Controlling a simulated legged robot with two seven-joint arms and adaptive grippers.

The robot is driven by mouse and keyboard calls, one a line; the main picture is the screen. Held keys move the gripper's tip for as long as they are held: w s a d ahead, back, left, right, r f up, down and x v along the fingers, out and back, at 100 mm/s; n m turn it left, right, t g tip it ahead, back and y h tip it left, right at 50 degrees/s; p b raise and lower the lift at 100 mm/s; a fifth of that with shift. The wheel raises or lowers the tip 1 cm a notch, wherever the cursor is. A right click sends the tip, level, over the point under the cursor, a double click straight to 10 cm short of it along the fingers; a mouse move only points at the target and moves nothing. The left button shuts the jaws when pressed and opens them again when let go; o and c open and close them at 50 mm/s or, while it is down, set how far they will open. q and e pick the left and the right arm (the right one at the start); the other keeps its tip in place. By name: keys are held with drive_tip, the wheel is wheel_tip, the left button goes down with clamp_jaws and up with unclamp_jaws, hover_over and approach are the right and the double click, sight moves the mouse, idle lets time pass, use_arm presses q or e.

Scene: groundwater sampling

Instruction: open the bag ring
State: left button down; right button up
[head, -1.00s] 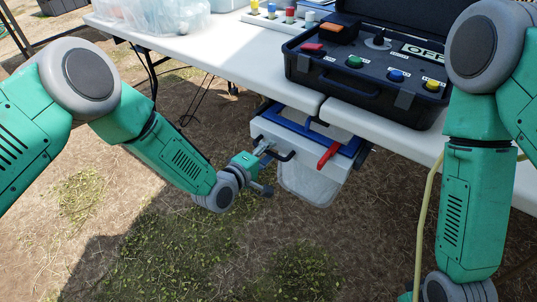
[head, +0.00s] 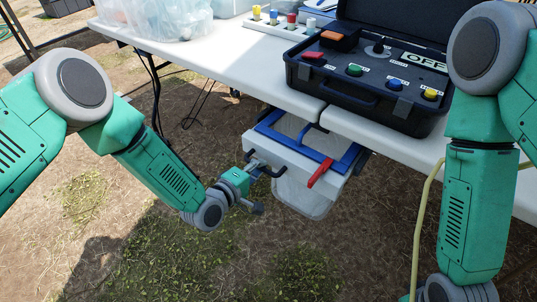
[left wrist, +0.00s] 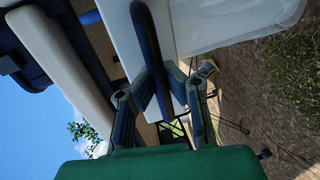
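A white drawer-like holder (head: 290,158) sticks out from under the table's front edge. In it lies a blue rectangular frame (head: 341,165), which looks like the bag ring, with a red lever (head: 320,172) at its front right. A translucent bag (head: 300,197) hangs below. The holder's front has a black handle (head: 270,172), which also shows as a dark bar in the left wrist view (left wrist: 149,45). My left gripper (head: 258,165) is at this handle, its fingers (left wrist: 162,85) closed in on both sides of it. My right gripper is below the picture edge.
On the white table (head: 240,65) stands an open black case (head: 375,85) with coloured buttons and an OFF display. A clear bin (head: 170,15) and a rack of coloured-cap bottles (head: 285,22) are behind. A yellow hose (head: 421,220) hangs beside my right arm. Grassy ground in front is free.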

use_arm(q)
drive_tip(key=f+p+v, duration=0.2)
drive_tip(key=p+v, duration=0.1)
drive_tip(key=v, duration=0.9)
drive_tip(key=s+f+p+v, duration=0.1)
drive_tip(key=f+p+v, duration=0.2)
drive_tip(key=v, duration=0.9)
drive_tip(key=shift+s+a, duration=0.15)
drive_tip(key=shift+a, duration=0.3)
drive_tip(key=shift+f, duration=0.2)
drive_tip(key=c, duration=1.6)
unclamp_jaws()
drive_tip(key=shift+o, duration=0.2)
drive_tip(key=shift+r, duration=0.1)
drive_tip(key=v, duration=1.1)
drive_tip(key=shift+s+a, duration=0.25)
drive_tip(key=shift+s, duration=0.1)
